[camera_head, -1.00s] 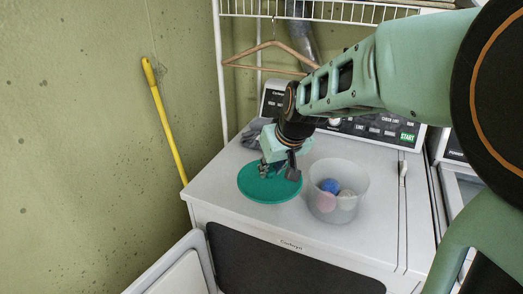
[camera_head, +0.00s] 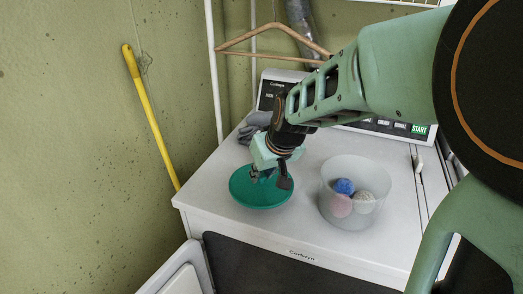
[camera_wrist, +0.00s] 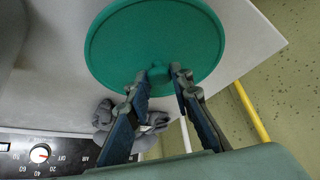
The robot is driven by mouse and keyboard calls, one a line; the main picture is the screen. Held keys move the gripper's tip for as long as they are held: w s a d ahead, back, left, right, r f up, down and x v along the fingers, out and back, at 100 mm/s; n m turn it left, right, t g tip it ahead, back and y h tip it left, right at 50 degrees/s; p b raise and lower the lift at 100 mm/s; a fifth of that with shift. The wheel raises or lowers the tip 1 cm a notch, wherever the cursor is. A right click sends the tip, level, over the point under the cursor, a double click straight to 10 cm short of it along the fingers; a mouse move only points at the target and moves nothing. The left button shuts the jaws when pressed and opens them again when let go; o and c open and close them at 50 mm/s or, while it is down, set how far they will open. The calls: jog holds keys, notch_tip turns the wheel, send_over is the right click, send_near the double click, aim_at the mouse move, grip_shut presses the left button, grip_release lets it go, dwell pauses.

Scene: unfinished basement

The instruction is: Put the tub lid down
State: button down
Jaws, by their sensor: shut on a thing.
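The tub lid (camera_head: 247,197) is a round teal disc over the left part of the white machine top, left of the tub. My gripper (camera_head: 268,177) comes down on it from above. In the wrist view, the two fingers of my gripper (camera_wrist: 160,73) close around the small knob in the middle of the lid (camera_wrist: 125,40). The lid looks close to the machine top; I cannot tell whether it touches. The translucent tub (camera_head: 345,215) stands open to the right, apart from the lid, with blue, pink and pale balls inside.
Grey gloves (camera_head: 256,121) lie behind the lid, near the control panel (camera_head: 397,127). The white machine top (camera_head: 300,232) is clear in front of the lid. A yellow pole (camera_head: 152,118) leans on the wall at left. A wooden hanger (camera_head: 272,28) hangs behind.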

aim_at(263, 180)
notch_tip(263, 180, down, 3)
jog(key=shift+w+a+r+b, duration=0.1)
jog(key=shift+w+r+b, duration=0.1)
jog(key=shift+b, duration=0.35)
jog(key=shift+s+f, duration=0.15)
jog(key=shift+f, duration=0.1)
jog(key=shift+f+b, duration=0.15)
jog(key=shift+b, duration=0.25)
jog(key=c, duration=1.7)
grip_release()
